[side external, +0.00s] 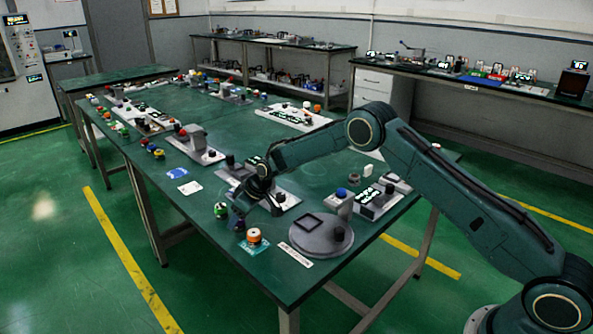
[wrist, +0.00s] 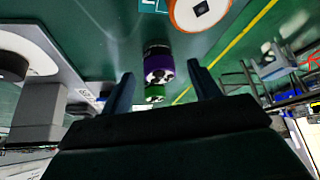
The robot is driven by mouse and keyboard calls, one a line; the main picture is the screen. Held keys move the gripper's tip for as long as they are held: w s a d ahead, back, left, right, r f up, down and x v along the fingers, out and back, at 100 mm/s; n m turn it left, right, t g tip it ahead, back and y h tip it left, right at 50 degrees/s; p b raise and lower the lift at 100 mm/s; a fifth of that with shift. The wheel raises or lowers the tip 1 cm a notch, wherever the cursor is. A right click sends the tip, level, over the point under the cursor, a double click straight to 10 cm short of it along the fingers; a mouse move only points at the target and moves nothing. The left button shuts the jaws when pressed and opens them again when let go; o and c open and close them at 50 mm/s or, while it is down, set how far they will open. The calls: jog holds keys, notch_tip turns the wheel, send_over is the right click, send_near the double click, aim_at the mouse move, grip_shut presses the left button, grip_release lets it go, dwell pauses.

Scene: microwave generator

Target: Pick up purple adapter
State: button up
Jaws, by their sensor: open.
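The purple adapter (wrist: 158,66) is a short round part with a dark top, standing on the green table. In the wrist view it is ahead of my gripper (wrist: 163,90), roughly between the two fingers and beyond their tips. In the side view the purple adapter (side external: 238,225) is small and dark near the table's left edge, between a green part and an orange one. My gripper (side external: 257,206) is open and empty above the table close to it. I see no contact with the adapter.
A green part (wrist: 155,93) stands close to the purple adapter, and an orange-and-white part (wrist: 200,10) is on its other side. A grey round plate (side external: 320,236) lies to the right. Grey fixtures (side external: 203,149) stand farther back. Some table between them is clear.

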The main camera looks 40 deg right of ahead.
jog(key=shift+x, duration=1.15)
jog(key=shift+c, duration=0.2)
jog(key=shift+r, duration=0.1)
jog(key=c, duration=1.1)
